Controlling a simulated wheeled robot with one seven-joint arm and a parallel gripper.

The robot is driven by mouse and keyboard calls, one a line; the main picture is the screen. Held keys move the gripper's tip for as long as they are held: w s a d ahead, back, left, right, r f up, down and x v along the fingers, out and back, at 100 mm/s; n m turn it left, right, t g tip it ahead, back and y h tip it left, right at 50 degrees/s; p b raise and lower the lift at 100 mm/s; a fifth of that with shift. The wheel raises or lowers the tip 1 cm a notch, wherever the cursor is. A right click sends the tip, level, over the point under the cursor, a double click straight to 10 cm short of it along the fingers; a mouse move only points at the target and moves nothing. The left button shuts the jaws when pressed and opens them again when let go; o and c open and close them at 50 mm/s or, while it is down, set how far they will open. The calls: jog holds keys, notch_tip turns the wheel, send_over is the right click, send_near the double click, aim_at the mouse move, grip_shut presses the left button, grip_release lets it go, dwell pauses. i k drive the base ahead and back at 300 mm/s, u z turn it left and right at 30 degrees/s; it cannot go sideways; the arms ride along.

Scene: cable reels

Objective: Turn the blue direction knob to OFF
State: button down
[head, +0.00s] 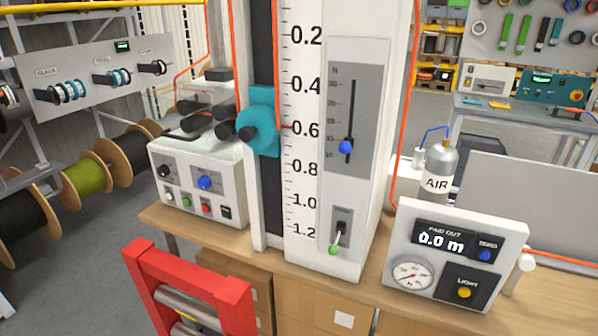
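A blue round knob (205,182) sits on the front panel of a white control box (232,170) left of the tall scale column. I take it for the direction knob. Its labels and pointer are too small to read, so I cannot tell its setting. A black knob (164,171) is to its left on the same panel, and several small coloured buttons or switches are below. My gripper is not in view.
The white column (302,250) carries a blue slider (346,147) and a green-tipped lever (333,249). A counter panel (403,262) reading 0.0 m stands right on the wooden bench (376,275). A red roller frame (243,300) stands in front. Cable reels (88,177) stand left.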

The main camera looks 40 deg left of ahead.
aim_at(204, 182)
jog(key=u, duration=2.2)
